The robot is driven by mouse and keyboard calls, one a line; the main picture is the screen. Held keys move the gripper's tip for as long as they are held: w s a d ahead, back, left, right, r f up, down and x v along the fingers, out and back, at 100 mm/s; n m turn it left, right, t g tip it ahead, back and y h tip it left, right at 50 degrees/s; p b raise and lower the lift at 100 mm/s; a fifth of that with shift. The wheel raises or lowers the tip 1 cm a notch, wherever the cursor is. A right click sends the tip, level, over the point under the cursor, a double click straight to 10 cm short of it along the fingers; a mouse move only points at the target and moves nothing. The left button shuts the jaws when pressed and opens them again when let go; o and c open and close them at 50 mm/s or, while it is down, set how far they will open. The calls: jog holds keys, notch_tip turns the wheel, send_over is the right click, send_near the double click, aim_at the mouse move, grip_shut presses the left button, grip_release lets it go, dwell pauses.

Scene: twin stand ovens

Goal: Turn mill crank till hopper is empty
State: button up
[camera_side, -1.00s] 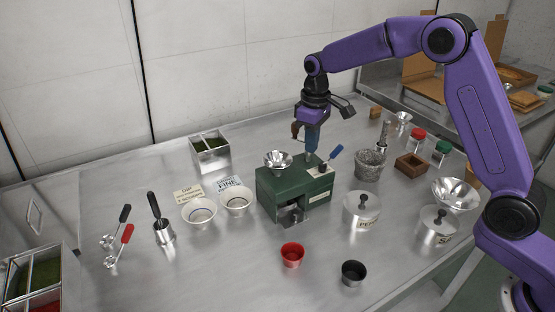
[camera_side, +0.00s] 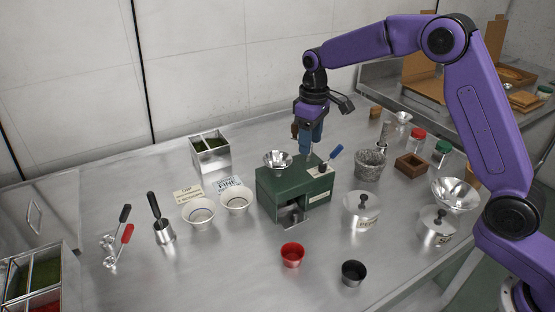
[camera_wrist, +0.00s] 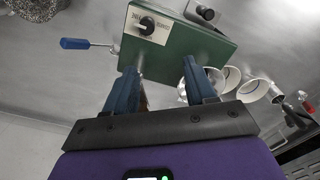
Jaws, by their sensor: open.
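The green mill (camera_side: 293,190) stands mid-table, with a metal hopper (camera_side: 278,160) on its top left; the hopper's contents are too small to tell. A brown part (camera_side: 295,130), perhaps the crank's grip, shows behind the mill beside my fingers. My gripper (camera_side: 306,148) points down just behind the mill's top, open. In the wrist view, its two blue fingers (camera_wrist: 160,80) are apart near the mill's edge (camera_wrist: 180,50), with a brown bit half hidden by the left finger. The crank arm is hidden.
A red cup (camera_side: 292,255) and a black cup (camera_side: 353,273) stand in front. Two white bowls (camera_side: 236,201) are left of the mill. A stone mortar (camera_side: 369,165) and lidded pots (camera_side: 360,212) stand right.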

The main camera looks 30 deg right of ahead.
notch_tip(320, 180, up, 6)
dwell(0.6)
dwell(0.4)
jog(key=s+a+n, duration=0.3)
jog(key=s, duration=1.5)
jog(key=s+d+f+n, duration=0.1)
jog(key=s+d, duration=0.4)
jog(key=s, duration=0.6)
jog(key=s+d+f+n, duration=0.2)
jog(key=s+d+f, duration=0.1)
jog(key=s, duration=0.7)
jog(key=shift+s+d+n, duration=0.3)
jog(key=shift+s+d, duration=0.05)
jog(key=shift+d, duration=0.55)
jog(key=shift+r, duration=0.1)
jog(key=shift+c, duration=0.4)
